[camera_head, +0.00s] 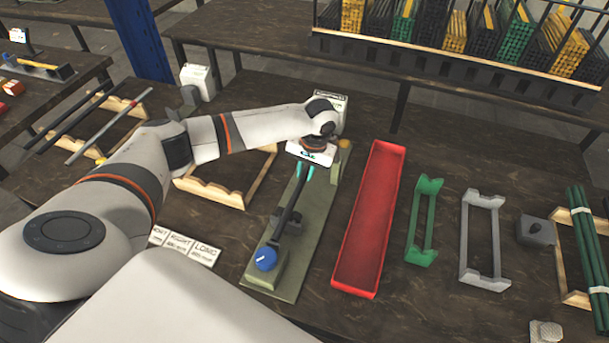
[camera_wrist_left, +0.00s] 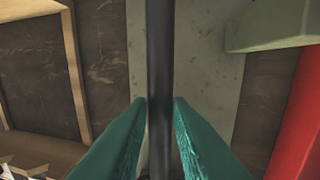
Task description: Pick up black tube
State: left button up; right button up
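The black tube (camera_head: 288,208) lies along a green-grey press fixture (camera_head: 316,224), running from near the blue knob (camera_head: 265,259) up to my left gripper. My left gripper (camera_head: 305,173) is over the tube's far part, with its teal fingers pointing down. In the left wrist view the tube (camera_wrist_left: 160,60) runs straight between the two fingertips (camera_wrist_left: 160,104), one on each side and very close to it. I cannot tell whether they press on it. The tube's far end is hidden by my wrist. My right gripper is not in view.
A red tray (camera_head: 341,277) stands right of the fixture, with green (camera_head: 413,254) and grey (camera_head: 466,267) racks beyond it. A wooden rack (camera_head: 227,197) stands to the left. Dark green tubes (camera_head: 585,240) lie at the far right. A bin rack (camera_head: 450,66) stands at the back.

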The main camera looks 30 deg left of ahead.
pick_arm(q)
grip_shut()
